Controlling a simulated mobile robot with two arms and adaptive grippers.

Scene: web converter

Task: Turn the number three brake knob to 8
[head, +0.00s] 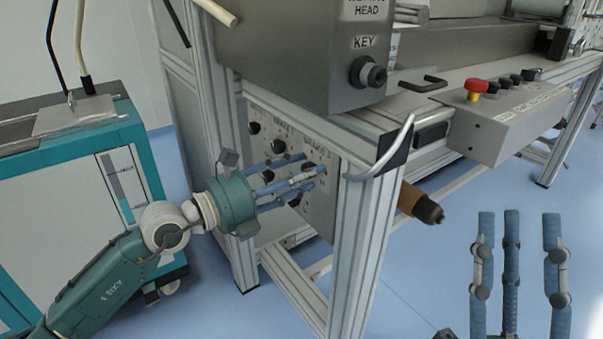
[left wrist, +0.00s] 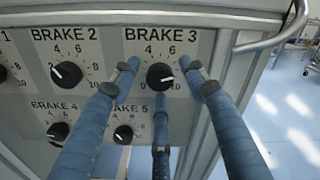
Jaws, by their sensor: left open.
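The brake 3 knob (left wrist: 160,76) is a round black dial with a white pointer mark, under the "BRAKE 3" label on the grey panel (left wrist: 205,45). Its mark points to the right and slightly down, near the 10 end of the scale. The 4 and 6 show above the knob; the 8 is hidden behind a finger. My left gripper (head: 306,171) is open at the panel, its three blue fingers spread around the knob at left, right and below, with gaps seeming to remain. My right gripper (head: 515,262) is open and empty at the lower right of the head view.
The brake 2 knob (left wrist: 66,74) is to the left; the brake 4 knob (left wrist: 58,132) and brake 5 knob (left wrist: 123,134) are below. A metal frame post (head: 362,250) and a curved handle (head: 385,155) stand close right of the panel. A red button (head: 476,88) is further right.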

